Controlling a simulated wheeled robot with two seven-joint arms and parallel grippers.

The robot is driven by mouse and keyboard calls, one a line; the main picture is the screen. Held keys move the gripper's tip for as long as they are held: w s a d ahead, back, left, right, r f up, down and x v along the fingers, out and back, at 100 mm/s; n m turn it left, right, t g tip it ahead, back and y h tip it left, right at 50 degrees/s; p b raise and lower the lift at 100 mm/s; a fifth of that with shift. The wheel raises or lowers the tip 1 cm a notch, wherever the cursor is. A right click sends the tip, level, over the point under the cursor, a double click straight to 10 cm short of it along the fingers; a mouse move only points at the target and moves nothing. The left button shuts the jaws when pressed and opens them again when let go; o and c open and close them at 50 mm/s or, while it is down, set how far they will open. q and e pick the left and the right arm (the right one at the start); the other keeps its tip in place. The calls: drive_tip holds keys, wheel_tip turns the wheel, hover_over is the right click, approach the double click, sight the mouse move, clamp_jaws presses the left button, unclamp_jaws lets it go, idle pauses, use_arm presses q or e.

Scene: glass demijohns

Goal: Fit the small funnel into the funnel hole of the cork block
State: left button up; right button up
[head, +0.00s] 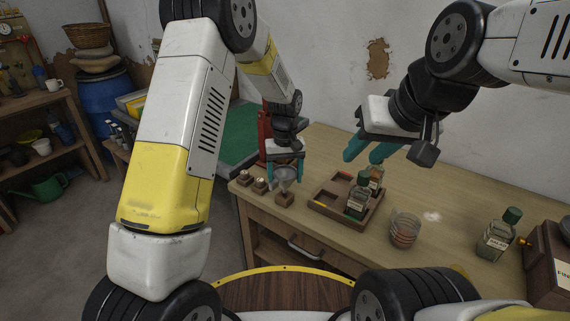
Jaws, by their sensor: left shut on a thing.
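My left gripper (285,174) is at the left end of the wooden table, pointing down, with its teal fingers shut on the small grey funnel (284,176). The cork block (285,199) is a small brown block directly below the funnel, near the table's front edge. The funnel's narrow end is at or just above the block's top; I cannot tell whether it is inside the hole, which is hidden. My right gripper (367,152) is raised above the back of the table, its teal fingers apart and empty.
Two small blocks with pale tops (252,181) stand left of the cork block. A wooden tray (328,205) with two bottles is to the right, then a glass jar (404,230) and a green-capped bottle (495,238). The table's middle back is clear.

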sight(285, 186)
use_arm(q)
clamp_jaws()
drive_tip(key=shift+f, duration=2.1)
idle(1.6)
idle(0.7)
drive_tip(key=o, duration=1.7)
unclamp_jaws()
drive_tip(key=shift+r, duration=0.1)
drive_tip(key=shift+r, duration=2.95)
